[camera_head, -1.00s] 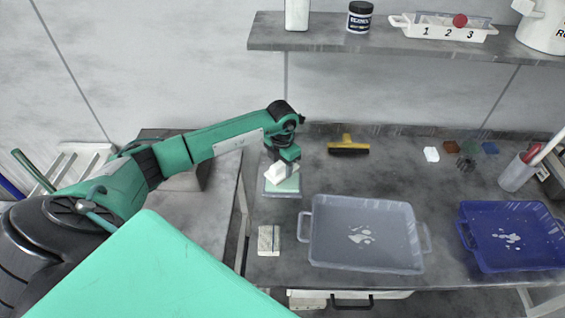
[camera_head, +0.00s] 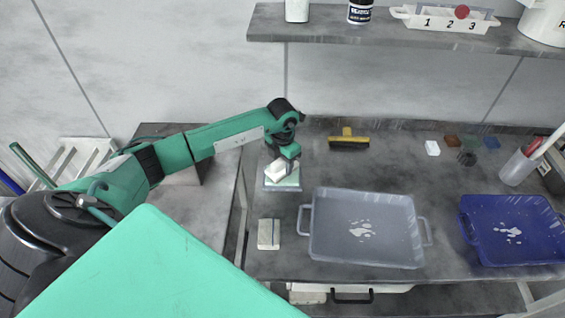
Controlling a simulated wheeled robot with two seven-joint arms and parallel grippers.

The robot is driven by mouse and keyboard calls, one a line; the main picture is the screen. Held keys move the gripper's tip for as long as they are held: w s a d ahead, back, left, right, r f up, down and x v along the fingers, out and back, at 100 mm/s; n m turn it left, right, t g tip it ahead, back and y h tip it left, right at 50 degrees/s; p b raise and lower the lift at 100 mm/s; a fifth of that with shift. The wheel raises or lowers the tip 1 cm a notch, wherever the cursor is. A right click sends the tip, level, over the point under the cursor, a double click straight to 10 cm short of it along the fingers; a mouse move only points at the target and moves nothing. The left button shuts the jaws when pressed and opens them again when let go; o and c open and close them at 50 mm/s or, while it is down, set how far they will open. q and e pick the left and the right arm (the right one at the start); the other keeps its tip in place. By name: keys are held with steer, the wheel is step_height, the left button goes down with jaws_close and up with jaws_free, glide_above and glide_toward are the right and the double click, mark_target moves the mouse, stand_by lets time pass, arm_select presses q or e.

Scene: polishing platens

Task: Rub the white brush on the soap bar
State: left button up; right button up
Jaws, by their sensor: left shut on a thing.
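My left gripper (camera_head: 282,160) hangs over the small tray at the left end of the bench and is shut on a white block-shaped thing, which looks like the white brush (camera_head: 275,172). The brush is tilted and sits low over a pale green slab, seemingly the soap bar (camera_head: 290,181), in a shallow grey tray (camera_head: 283,189). Whether brush and soap touch is too small to tell. The gripper and brush hide part of the soap. My right gripper is not in view.
A yellow and black brush (camera_head: 348,139) lies behind. A grey tub (camera_head: 322,250) and a blue tub (camera_head: 481,250) stand to the right. A pale block (camera_head: 268,234) lies in front. Several small coloured blocks lie at the back right, below a shelf (camera_head: 330,37).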

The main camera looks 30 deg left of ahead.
arm_select(q)
steer(key=shift+f+b, duration=0.5)
steer(key=shift+f, duration=0.05)
stand_by(1.4)
steer(key=shift+r, duration=0.1)
steer(key=shift+r+p, duration=2.05)
steer(key=shift+r, duration=1.5)
steer(key=shift+d+m, duration=0.25)
steer(key=shift+m, duration=0.15)
steer(key=s+d+r+m, duration=0.4)
steer(key=s+d+m, duration=0.2)
steer(key=m, duration=1)
steer(key=s+d+r+m, duration=0.5)
steer(key=s+d+m, duration=0.2)
steer(key=m, duration=0.9)
steer(key=shift+s+d+r+m, duration=0.2)
steer(key=shift+d+m, duration=0.1)
steer(key=shift+d, duration=0.4)
